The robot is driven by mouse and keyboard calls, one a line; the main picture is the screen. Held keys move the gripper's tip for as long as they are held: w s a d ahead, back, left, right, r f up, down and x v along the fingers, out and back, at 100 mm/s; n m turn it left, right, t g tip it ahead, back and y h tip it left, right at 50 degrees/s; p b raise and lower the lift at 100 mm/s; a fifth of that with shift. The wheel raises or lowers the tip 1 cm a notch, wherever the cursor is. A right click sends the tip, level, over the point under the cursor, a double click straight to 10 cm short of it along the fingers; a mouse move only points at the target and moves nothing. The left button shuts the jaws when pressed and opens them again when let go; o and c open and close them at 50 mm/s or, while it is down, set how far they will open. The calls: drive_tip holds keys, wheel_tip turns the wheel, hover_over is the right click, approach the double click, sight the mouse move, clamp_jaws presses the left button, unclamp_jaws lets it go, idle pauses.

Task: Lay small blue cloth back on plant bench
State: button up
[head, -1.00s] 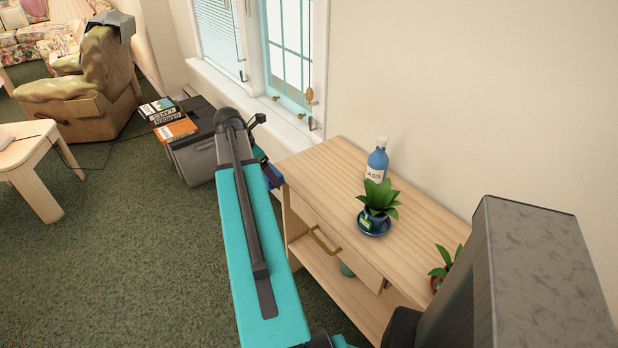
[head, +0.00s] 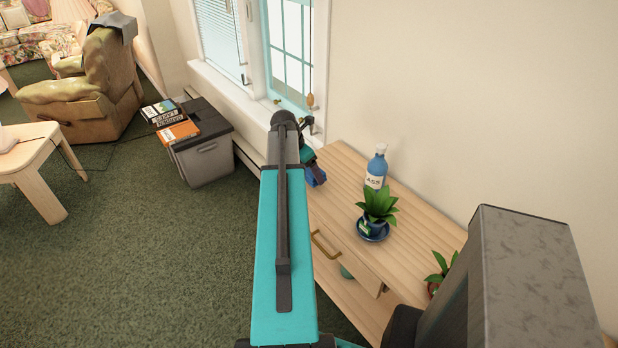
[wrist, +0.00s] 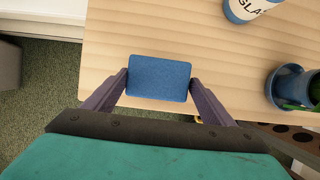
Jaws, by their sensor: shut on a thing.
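The small blue cloth (wrist: 159,78) is a flat rectangle between the two fingers of my gripper (wrist: 160,85) in the wrist view. My gripper is shut on it. In the head view my gripper (head: 316,177) is over the far left end of the plant bench, partly hidden behind my arm, with a bit of blue at its tip. The plant bench (head: 345,170) is light wood with a drawer; its top (wrist: 190,40) lies below the cloth in the wrist view. I cannot tell whether the cloth touches the top.
A blue-and-white bottle (head: 377,167) and a potted plant on a blue saucer (head: 373,236) stand on the bench. A second plant (head: 437,277) is nearer, partly hidden. A grey bin (head: 207,158) with books stands left of the bench. The bench's far left end is clear.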

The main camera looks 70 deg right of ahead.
sight(307, 172)
drive_tip(key=shift+f, duration=0.1)
idle(0.3)
drive_tip(key=shift+f+p, duration=0.6)
drive_tip(key=shift+f, duration=1.1)
drive_tip(key=o, duration=0.9)
drive_tip(key=shift+r, duration=0.15)
drive_tip(key=shift+b+v, duration=1.1)
drive_tip(key=shift+v, duration=4.8)
drive_tip(key=shift+a, duration=0.1)
